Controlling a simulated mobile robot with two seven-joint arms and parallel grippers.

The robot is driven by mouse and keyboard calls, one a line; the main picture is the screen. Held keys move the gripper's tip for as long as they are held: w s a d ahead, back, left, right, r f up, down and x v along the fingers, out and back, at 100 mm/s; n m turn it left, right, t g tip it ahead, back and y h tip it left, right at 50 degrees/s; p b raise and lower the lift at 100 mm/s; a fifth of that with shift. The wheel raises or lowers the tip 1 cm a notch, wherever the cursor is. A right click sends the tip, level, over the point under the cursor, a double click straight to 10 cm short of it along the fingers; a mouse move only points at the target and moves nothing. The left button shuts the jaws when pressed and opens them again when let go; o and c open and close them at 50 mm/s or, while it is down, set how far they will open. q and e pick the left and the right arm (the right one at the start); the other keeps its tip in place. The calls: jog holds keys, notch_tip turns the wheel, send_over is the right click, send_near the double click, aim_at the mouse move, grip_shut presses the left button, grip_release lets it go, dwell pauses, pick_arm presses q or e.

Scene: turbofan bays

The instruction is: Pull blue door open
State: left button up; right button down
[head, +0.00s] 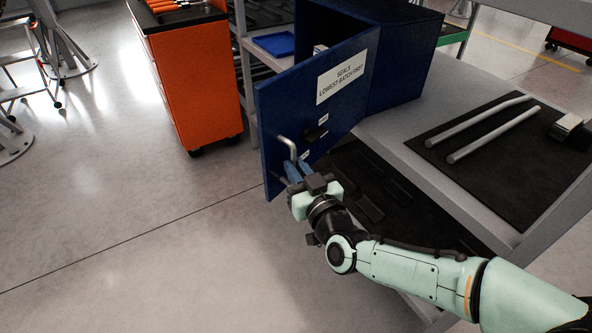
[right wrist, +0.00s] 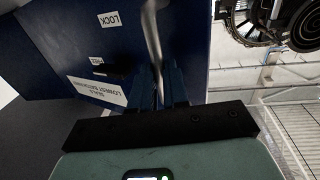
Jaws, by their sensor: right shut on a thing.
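The blue door (head: 345,88) of the blue cabinet (head: 406,50) stands open, swung out past the shelf edge. It carries a white label reading "SEALS LOWEST BATCH FIRST", a small dark latch (head: 315,134) and a bent metal handle (head: 289,148). My right gripper (head: 298,176) is shut on the lower part of the handle. In the right wrist view the blue fingers (right wrist: 173,84) lie on both sides of the handle (right wrist: 152,35), with the blue door (right wrist: 60,48) beside them. The cabinet's inside is mostly hidden behind the door. My left gripper is not in view.
An orange tool cart (head: 192,80) stands left of the door with floor between them. A dark mat (head: 500,150) with two metal rods lies on the grey shelf at right. A blue tray (head: 274,44) sits behind the door. The floor at left front is clear.

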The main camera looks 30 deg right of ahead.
jog(key=shift+d+r+m+h, duration=0.15)
jog(key=shift+d+h, duration=0.1)
jog(key=shift+d, duration=0.2)
jog(key=shift+d+r+m+h, duration=0.15)
jog(key=shift+d+h, duration=0.1)
jog(key=shift+d, duration=0.15)
jog(key=shift+f, duration=0.1)
jog(key=c, duration=1.4)
grip_release()
jog(key=shift+o, duration=1.4)
jog(key=shift+w+d+f, duration=0.1)
jog(key=shift+d, duration=0.05)
jog(key=shift+a+f, duration=0.1)
jog(key=shift+a, duration=0.2)
